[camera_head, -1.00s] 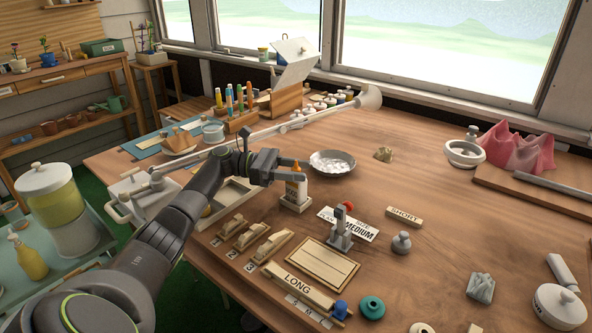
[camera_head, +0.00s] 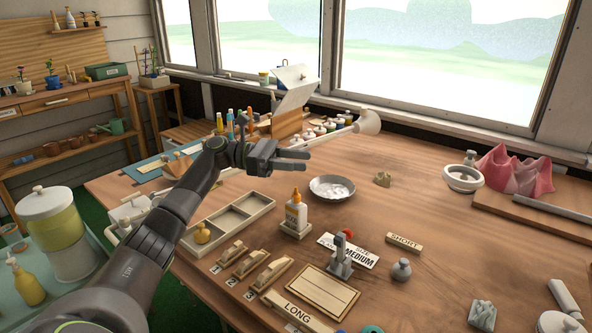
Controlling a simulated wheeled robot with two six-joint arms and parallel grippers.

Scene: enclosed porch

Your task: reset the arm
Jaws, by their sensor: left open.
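My left gripper (camera_head: 291,160) is open and empty, raised above the wooden table (camera_head: 435,251). Its arm comes in from the lower left, and its fingers point to the right. In the picture the fingers lie above the glue bottle (camera_head: 296,212) and the grey bowl (camera_head: 332,188), touching neither. My right gripper is not in view.
A compartment tray (camera_head: 232,222) holds a small yellow item. Numbered wooden blocks (camera_head: 246,264), a grey stamp-like tool (camera_head: 340,258) and a SHORT label block (camera_head: 404,243) lie in front. A white mortar (camera_head: 463,178) stands right.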

